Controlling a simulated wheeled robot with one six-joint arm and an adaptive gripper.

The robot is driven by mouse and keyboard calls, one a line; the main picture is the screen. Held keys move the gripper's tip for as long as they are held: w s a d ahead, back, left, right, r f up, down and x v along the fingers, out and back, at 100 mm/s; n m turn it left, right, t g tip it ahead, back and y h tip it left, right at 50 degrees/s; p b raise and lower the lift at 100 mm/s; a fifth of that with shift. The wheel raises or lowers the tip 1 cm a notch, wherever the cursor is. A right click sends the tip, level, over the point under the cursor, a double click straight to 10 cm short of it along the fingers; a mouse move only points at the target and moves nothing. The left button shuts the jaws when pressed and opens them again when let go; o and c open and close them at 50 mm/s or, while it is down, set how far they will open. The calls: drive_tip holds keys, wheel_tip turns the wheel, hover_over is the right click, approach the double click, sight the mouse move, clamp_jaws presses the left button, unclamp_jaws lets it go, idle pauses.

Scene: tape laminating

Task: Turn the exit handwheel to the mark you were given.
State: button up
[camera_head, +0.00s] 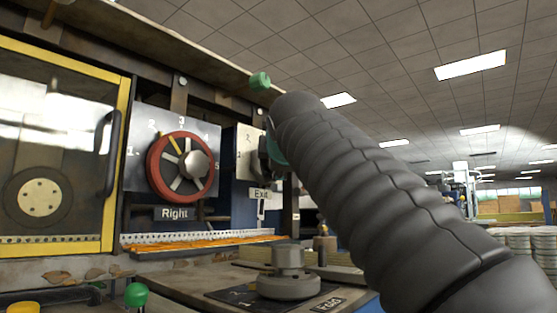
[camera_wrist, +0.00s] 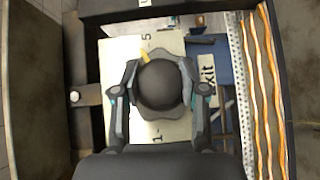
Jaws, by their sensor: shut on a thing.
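The exit handwheel shows in the wrist view as a dark round wheel (camera_wrist: 162,82) in front of a pale dial plate (camera_wrist: 115,58). Its yellow pointer (camera_wrist: 145,57) sticks out at the upper left, close to the figure 5. A figure 1 shows at the plate's lower edge. My gripper (camera_wrist: 161,90) has one finger on each side of the wheel and is shut on it. In the head view my arm hides most of the wheel; part of the plate (camera_head: 246,158) and the Exit label (camera_head: 260,194) show. The same label (camera_wrist: 208,80) is in the wrist view.
A red handwheel (camera_head: 158,180) marked Right, with a yellow pointer near 2, stands left of the exit plate. A yellow-framed door (camera_head: 112,200) is farther left. A grey round fixture (camera_head: 288,275) sits below my arm. Orange strips (camera_head: 200,240) run under the dials.

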drive_tip(key=shift+m+g, duration=0.8)
drive_tip(key=shift+g, duration=0.1)
idle(0.5)
drive_tip(key=o, duration=1.1)
drive_tip(key=shift+o, duration=0.2)
drive_tip(key=v, duration=1.1)
drive_tip(key=shift+s, duration=0.4)
drive_tip(key=shift+d+r, duration=0.1)
drive_tip(key=shift+r, duration=0.05)
